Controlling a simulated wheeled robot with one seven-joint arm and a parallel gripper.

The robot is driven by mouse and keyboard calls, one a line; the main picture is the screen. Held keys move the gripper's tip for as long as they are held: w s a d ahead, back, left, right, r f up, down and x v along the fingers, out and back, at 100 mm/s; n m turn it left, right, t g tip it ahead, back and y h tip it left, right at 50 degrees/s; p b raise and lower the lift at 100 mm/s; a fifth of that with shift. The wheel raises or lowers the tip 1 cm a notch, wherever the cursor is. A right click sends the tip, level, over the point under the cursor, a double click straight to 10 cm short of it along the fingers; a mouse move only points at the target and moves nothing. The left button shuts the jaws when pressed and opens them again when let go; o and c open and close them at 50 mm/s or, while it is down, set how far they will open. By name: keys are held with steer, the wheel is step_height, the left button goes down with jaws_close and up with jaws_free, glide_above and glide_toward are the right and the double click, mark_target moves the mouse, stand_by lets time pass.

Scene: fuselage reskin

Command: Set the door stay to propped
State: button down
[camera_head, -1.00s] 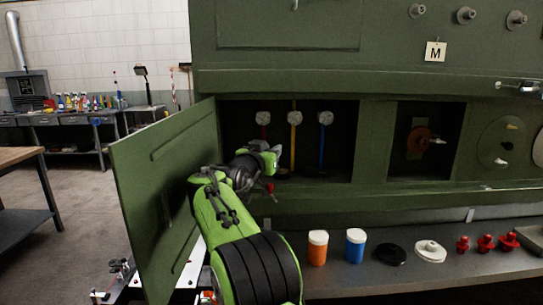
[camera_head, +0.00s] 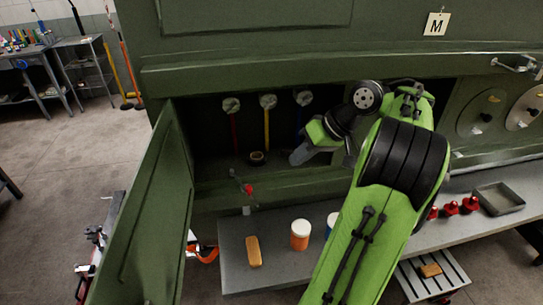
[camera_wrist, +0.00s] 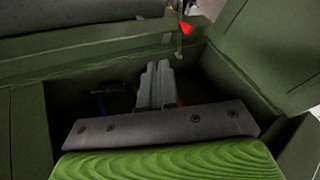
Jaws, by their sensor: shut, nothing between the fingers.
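The green hinged door (camera_head: 146,215) stands open at the left of the dark bay. It also shows at the upper right in the wrist view (camera_wrist: 275,55). The door stay appears to be the thin metal rod with a red knob (camera_head: 248,188) at the bay's lower sill; the red knob also shows at the top of the wrist view (camera_wrist: 185,28). Whether the stay bears on the door cannot be told. My gripper (camera_head: 299,156) is at the right part of the bay opening, apart from the red knob. Its fingers (camera_wrist: 155,82) are shut and empty.
Red, yellow and blue rods with round heads (camera_head: 268,102) hang inside the bay. Below, a grey shelf (camera_head: 275,270) holds an orange jar (camera_head: 300,235), a tan block (camera_head: 253,251), red knobs (camera_head: 450,209) and a grey tray (camera_head: 499,198). My arm hides part of the shelf.

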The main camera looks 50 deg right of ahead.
steer(key=w+a+f+b, duration=0.6)
steer(key=f, duration=0.2)
steer(key=shift+w+a+b, duration=0.15)
steer(key=shift+w+b, duration=0.05)
steer(key=shift+b, duration=0.1)
steer(key=shift+a, duration=0.1)
